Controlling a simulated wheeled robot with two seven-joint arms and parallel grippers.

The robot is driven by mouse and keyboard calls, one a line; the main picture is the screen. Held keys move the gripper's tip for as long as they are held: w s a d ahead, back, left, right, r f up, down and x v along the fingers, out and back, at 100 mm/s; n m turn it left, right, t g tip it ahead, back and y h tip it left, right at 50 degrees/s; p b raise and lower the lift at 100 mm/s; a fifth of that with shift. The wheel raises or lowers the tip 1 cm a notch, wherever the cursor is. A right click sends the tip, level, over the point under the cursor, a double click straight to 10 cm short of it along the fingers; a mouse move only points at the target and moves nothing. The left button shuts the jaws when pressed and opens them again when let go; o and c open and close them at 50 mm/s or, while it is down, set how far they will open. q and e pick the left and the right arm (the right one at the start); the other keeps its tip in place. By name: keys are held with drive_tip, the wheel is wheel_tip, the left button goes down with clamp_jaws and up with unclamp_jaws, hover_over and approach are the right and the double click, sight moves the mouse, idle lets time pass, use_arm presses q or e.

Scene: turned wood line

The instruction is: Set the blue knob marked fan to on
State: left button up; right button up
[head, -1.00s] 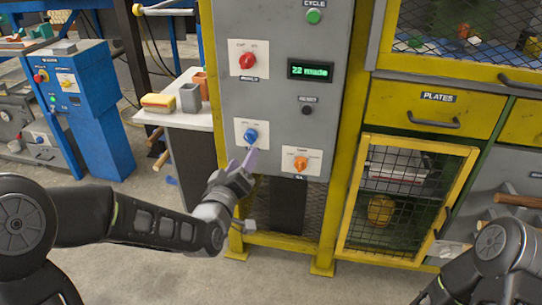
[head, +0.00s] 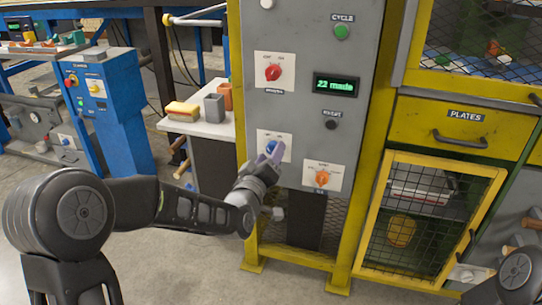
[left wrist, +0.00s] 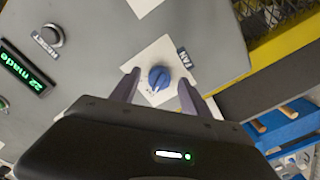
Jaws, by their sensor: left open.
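The blue knob (left wrist: 159,79) sits on a white plate (left wrist: 163,58) labelled FAN on the grey panel. In the head view the blue knob (head: 271,146) is partly hidden by my left gripper (head: 271,153). In the left wrist view my left gripper (left wrist: 156,90) is open, with one finger on each side of the knob. I cannot tell whether the fingers touch it. The right gripper is out of view; only part of my right arm shows at the lower right.
On the same panel are a red knob (head: 273,72), an orange knob (head: 322,177), a green CYCLE button (head: 342,31), a dark button (head: 331,123) and a display (head: 337,86) reading "22 made". A yellow mesh door (head: 423,217) stands to the right.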

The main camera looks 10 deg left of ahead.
use_arm(q)
drive_tip(key=shift+w, duration=0.55)
drive_tip(key=shift+c, duration=0.2)
clamp_jaws()
